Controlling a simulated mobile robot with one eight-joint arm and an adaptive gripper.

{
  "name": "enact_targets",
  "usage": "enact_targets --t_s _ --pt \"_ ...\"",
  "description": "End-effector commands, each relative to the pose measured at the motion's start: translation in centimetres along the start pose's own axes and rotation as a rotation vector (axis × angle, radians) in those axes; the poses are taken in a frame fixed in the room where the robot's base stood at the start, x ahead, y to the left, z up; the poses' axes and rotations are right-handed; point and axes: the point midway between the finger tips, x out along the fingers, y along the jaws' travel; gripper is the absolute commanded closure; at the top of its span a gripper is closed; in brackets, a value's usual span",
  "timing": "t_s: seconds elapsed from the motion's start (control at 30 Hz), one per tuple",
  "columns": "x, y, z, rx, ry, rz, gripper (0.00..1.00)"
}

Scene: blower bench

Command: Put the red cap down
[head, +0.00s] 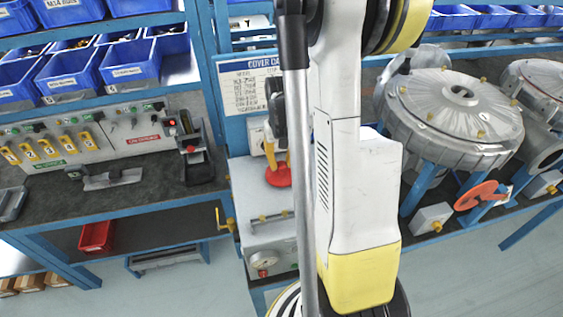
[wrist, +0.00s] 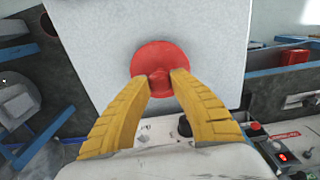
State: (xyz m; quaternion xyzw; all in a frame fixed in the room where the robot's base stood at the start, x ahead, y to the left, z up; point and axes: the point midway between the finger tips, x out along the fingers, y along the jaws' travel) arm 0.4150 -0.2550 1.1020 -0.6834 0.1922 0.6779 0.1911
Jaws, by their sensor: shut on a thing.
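The red cap (head: 279,175) is a round disc with a small knob in its middle. In the wrist view the red cap (wrist: 160,58) lies against a pale, flat surface (wrist: 205,30). My gripper (wrist: 160,80) has its two yellow fingers closed on the cap's knob from both sides. In the head view my gripper (head: 277,160) points down at the cap, above the light grey box (head: 250,200) beside my arm. I cannot tell whether the cap touches the box top or hangs just above it. My arm hides part of the box.
A grey blower housing (head: 455,105) stands on a blue frame at the right, with an orange-red handwheel (head: 480,195) below. A posted sheet (head: 251,90) is behind the box. At the left are a switch panel (head: 60,140), a black device with a red button (head: 190,148) and blue bins (head: 70,72).

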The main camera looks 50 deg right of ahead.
Motion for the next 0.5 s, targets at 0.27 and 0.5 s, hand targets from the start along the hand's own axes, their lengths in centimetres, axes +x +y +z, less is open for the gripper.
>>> enact_targets --t_s 0.27,0.5 --pt "0.35 0.0 -0.01 0.0 0.0 0.0 0.53" --pt "0.18 0.0 -0.01 0.0 0.0 0.0 0.53"
